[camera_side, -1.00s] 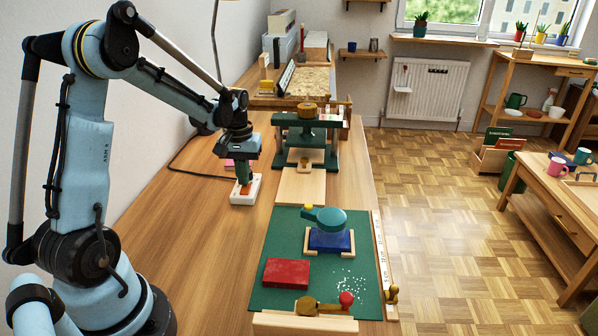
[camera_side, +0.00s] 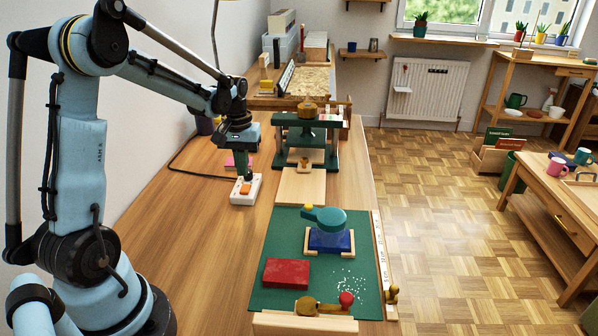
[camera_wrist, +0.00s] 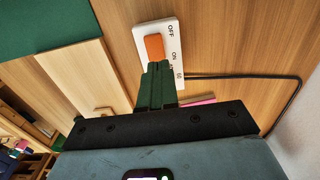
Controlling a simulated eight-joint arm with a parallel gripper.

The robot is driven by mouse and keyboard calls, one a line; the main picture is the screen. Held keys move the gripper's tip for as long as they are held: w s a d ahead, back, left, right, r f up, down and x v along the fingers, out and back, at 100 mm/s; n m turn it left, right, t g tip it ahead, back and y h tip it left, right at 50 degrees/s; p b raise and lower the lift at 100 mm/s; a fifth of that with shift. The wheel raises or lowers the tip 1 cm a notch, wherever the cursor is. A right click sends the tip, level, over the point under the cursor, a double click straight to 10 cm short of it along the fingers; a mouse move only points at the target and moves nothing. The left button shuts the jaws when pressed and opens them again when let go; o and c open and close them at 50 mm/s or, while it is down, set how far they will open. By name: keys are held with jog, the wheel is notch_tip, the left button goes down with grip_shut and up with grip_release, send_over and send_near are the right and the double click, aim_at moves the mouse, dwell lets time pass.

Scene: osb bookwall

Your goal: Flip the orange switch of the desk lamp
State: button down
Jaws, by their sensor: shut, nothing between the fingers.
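The orange switch (camera_side: 245,189) sits on a white base (camera_side: 240,200) on the bench, in front of my arm. In the wrist view the orange switch (camera_wrist: 154,47) lies on the white base (camera_wrist: 173,40), marked OFF and ON. My gripper (camera_side: 248,177) is shut and empty, pointing down at the far end of the switch. In the wrist view my green fingertips (camera_wrist: 158,66) are close to the ON-side end of the switch. I cannot tell whether they touch it. The lamp's head is not visible.
A black cable (camera_wrist: 245,77) runs from the base. A wooden board (camera_side: 302,187) and a green press (camera_side: 305,140) stand to the right. A green mat (camera_side: 270,235) holds a red block (camera_side: 286,273) and a blue-based tool (camera_side: 329,238). The bench left of the mat is clear.

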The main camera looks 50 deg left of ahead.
jog(key=shift+r, duration=1.9)
jog(key=shift+d, duration=0.1)
jog(key=s+d+r+m+t, duration=0.1)
jog(key=s+d+m+t, duration=0.2)
jog(key=d, duration=0.7)
jog(key=s+d+r+m+t, duration=0.2)
jog(key=s+d+m+t, duration=0.2)
jog(key=d, duration=0.6)
jog(key=shift+d+r+m, duration=0.3)
jog(key=shift+d+m, duration=0.1)
jog(key=shift+m, duration=0.6)
notch_tip(320, 180, up, 4)
jog(key=m+g, duration=0.7)
jog(key=m, duration=0.2)
send_over(245, 186)
jog(key=s+d, duration=0.1)
jog(key=shift+s+d+f, duration=0.1)
jog(key=shift+d+f, duration=0.1)
